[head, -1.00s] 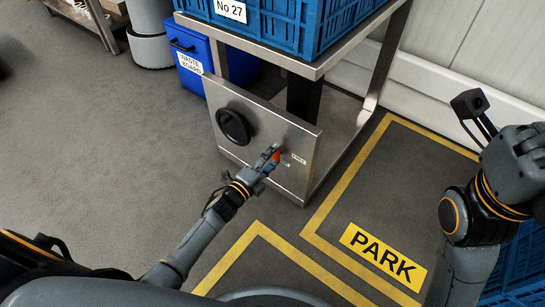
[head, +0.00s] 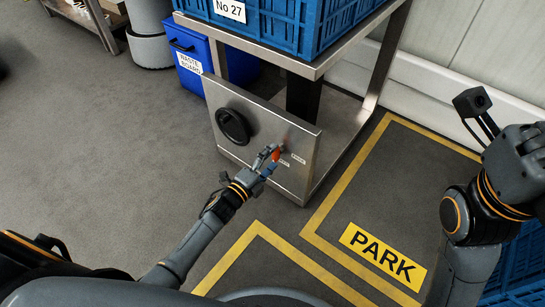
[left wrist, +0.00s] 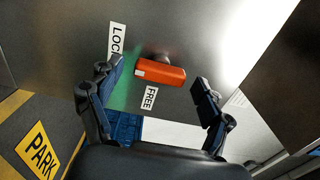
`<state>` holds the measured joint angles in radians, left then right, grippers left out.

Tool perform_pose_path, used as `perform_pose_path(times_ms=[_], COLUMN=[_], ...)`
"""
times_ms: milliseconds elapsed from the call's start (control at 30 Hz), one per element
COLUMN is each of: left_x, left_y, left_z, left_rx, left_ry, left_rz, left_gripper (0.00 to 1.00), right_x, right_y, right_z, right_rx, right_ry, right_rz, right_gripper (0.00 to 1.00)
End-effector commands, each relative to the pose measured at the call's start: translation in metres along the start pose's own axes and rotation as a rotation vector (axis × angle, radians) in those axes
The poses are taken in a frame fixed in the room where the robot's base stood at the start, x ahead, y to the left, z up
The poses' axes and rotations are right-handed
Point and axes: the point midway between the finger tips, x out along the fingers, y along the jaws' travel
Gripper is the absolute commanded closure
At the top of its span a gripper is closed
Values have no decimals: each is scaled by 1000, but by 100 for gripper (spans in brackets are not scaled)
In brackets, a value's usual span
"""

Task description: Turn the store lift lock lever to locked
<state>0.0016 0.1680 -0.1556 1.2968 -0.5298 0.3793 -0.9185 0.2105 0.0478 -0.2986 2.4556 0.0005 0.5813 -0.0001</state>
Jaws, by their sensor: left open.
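The lock lever (head: 276,154) is a short orange-red handle on the steel front panel (head: 238,146) of the store lift. In the left wrist view the lever (left wrist: 160,73) lies crosswise ahead of the fingers. A partly hidden label reading "LOC" (left wrist: 117,40) is to its upper left, and a "FREE" label (left wrist: 150,97) is just below it. My left gripper (head: 268,160) is open at the panel, its fingers (left wrist: 155,98) spread to both sides of the lever. I cannot tell whether they touch it.
A round black knob (head: 233,126) sits on the panel, left of the lever. Blue crates (head: 272,22) stand on the lift above. A blue waste bin (head: 188,55) is behind it. A yellow-lined PARK area (head: 383,256) is on the floor to the right. The floor at left is clear.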

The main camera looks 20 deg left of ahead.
Motion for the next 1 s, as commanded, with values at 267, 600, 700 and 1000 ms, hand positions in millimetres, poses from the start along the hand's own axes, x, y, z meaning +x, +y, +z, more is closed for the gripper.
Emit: perform_pose_path(times_ms=[267,600,700,1000], left_x=[-55,-108,-113,-114], left_y=[2,1,1,0], left_z=[-1,0,0,0], left_rx=[-1,0,0,0], left_ry=[1,0,1,1], left_rz=[4,3,1,1], left_gripper=[21,21,21,21], right_x=[-1,-1,-1,-1], right_y=[0,0,0,0], right_z=[1,2,2,2], right_rx=[1,1,1,2], right_ry=[-4,-5,-5,-6], right_rz=[1,2,2,2], right_gripper=[100,100,100,100])
